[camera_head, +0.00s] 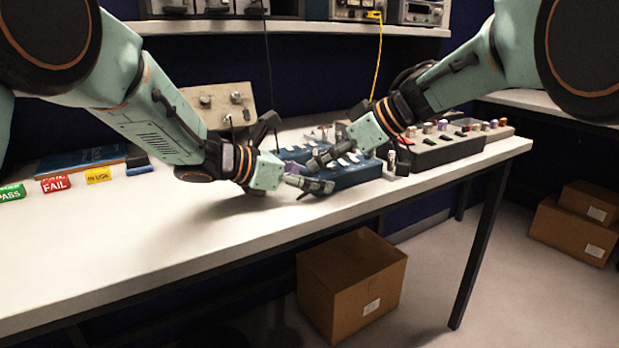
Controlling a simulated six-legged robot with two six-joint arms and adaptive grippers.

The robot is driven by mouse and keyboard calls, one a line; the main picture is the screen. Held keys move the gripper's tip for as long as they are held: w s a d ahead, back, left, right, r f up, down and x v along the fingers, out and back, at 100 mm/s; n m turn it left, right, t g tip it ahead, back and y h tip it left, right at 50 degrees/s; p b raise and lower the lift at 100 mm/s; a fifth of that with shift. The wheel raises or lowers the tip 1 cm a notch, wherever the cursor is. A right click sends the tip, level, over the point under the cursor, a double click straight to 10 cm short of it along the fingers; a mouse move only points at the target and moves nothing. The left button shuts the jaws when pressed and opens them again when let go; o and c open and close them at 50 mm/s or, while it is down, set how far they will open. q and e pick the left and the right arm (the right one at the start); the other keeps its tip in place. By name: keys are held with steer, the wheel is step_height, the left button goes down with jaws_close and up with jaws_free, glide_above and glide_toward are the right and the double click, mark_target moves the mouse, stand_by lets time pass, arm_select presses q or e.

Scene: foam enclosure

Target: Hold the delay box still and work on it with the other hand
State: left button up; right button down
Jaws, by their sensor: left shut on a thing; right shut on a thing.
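The delay box, which I take to be the dark blue box (352,178) with light controls on top, sits near the bench's front edge. My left gripper (308,185) is low at its left front end, shut on the box. My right gripper (318,161) reaches down from the upper right over the box's top and is shut on a small part there. That part is hidden by the fingers, so I cannot tell which control it is.
Dark boxes with knobs (445,150) stand right of the blue box. A beige box (222,105) stands behind my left arm. PASS, FAIL (56,184) and yellow (98,176) blocks line the left. The bench's left front (130,240) is clear. A carton (350,283) stands below.

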arm_select(q)
steer(key=shift+f, duration=0.15)
arm_select(e)
steer(key=shift+s+a, duration=0.15)
steer(key=shift+s, duration=0.05)
steer(key=shift+s+m+t+h, duration=0.1)
steer(key=shift+m+t+h, duration=0.4)
steer(key=shift+m+t, duration=0.6)
steer(key=c, duration=1.2)
jaws_free()
steer(key=shift+o, duration=0.2)
steer(key=v, duration=1.6)
steer(key=shift+r, duration=0.3)
